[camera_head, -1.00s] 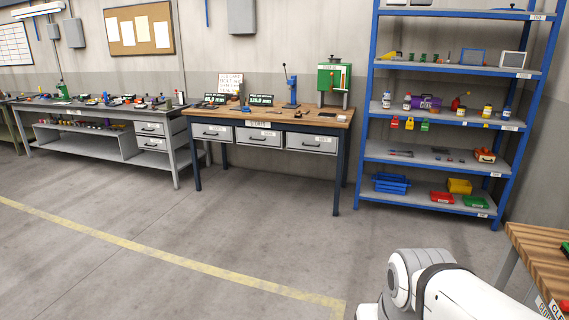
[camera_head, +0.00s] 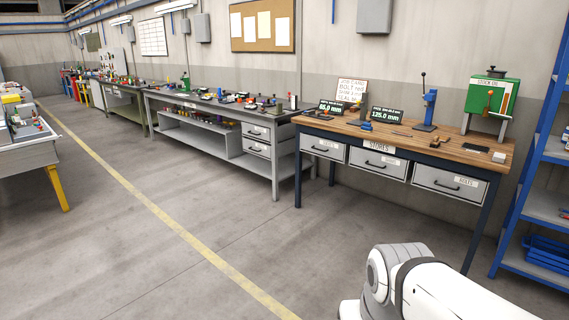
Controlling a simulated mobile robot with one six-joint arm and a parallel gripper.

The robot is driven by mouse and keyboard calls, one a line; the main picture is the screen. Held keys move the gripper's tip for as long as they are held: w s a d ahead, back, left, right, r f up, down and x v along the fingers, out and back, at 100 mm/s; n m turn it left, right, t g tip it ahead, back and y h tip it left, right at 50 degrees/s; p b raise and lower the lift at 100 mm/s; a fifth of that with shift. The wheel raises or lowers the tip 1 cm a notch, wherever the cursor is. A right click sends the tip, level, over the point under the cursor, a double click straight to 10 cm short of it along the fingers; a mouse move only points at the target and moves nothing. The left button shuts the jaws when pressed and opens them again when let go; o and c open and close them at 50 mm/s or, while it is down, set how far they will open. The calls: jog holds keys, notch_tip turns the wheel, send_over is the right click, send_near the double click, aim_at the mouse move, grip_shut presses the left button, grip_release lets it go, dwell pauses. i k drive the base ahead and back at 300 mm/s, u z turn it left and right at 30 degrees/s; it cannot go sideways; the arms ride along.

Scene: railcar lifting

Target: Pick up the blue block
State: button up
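I cannot pick out the blue block for certain. A small blue item (camera_head: 367,126) lies on the wooden-topped stores bench (camera_head: 455,148), just in front of the two digital displays. It is too small to tell whether it is a block. Small coloured items also lie on the grey workbench (camera_head: 215,108) to its left, too small to identify. My white arm shows at the lower right, but my gripper is out of the picture.
A blue press (camera_head: 430,105) and a green cabinet (camera_head: 492,97) stand on the stores bench. A blue shelf rack (camera_head: 525,185) is at the right edge. Another table (camera_head: 30,155) with yellow legs stands at the left. The floor between, with a yellow line (camera_head: 150,205), is clear.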

aim_at(366, 127)
jog(key=u, duration=0.2)
jog(key=i, duration=2.05)
jog(key=z, duration=0.25)
jog(key=i, duration=2.05)
jog(key=z, duration=0.9)
jog(key=i, duration=1.6)
jog(key=z, duration=0.45)
jog(key=k, duration=0.65)
jog(key=z, duration=0.2)
jog(key=i, duration=0.75)
jog(key=u, duration=0.15)
